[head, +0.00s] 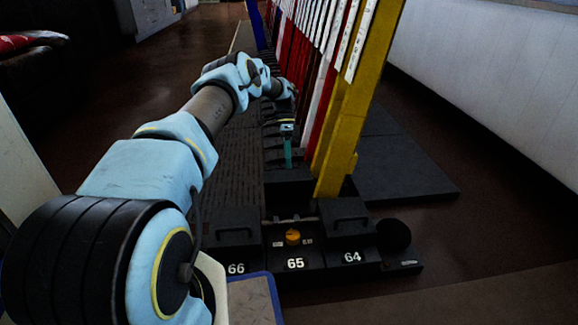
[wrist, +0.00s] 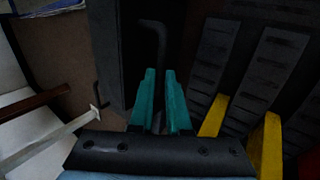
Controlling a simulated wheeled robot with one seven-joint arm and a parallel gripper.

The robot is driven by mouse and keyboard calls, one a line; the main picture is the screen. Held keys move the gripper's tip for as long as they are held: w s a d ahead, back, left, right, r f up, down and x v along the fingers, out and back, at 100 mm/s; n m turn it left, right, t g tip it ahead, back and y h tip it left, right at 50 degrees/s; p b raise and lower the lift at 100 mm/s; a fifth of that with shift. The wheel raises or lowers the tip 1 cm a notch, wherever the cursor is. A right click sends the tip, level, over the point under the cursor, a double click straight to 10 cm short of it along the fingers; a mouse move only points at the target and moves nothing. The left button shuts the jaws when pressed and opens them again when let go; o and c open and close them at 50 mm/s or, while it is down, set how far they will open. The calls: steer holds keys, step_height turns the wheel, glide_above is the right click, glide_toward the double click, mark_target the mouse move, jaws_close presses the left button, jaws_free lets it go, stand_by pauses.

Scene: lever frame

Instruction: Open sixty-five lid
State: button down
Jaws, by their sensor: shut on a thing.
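The box marked 65 (head: 295,264) stands between its neighbours at the foot of the lever frame, with an orange knob (head: 292,237) exposed inside. Its dark lid (head: 289,190) stands raised behind the knob. My gripper (head: 288,164) reaches down from behind, with its teal fingers at the lid's top edge. In the wrist view my gripper (wrist: 164,72) is shut around a dark bent bar (wrist: 160,38), which looks like the lid's handle. The exact contact is dark and partly hidden by the fingers.
The box marked 66 (head: 236,267) on the left and the box marked 64 (head: 352,257) on the right have lids down. A yellow lever (head: 350,120) rises close to the right of my gripper, with red and white levers behind. Open floor lies further right.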

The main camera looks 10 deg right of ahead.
steer(key=shift+s+f, duration=0.25)
steer(key=shift+f, duration=0.05)
steer(key=c, duration=1.2)
jaws_free()
steer(key=shift+c, duration=0.2)
steer(key=o, duration=0.4)
steer(key=shift+w+r, duration=0.1)
steer(key=shift+r, duration=0.05)
steer(key=shift+c, duration=0.2)
step_height(320, 180, up, 10)
steer(key=p, duration=0.4)
steer(key=shift+c, duration=0.3)
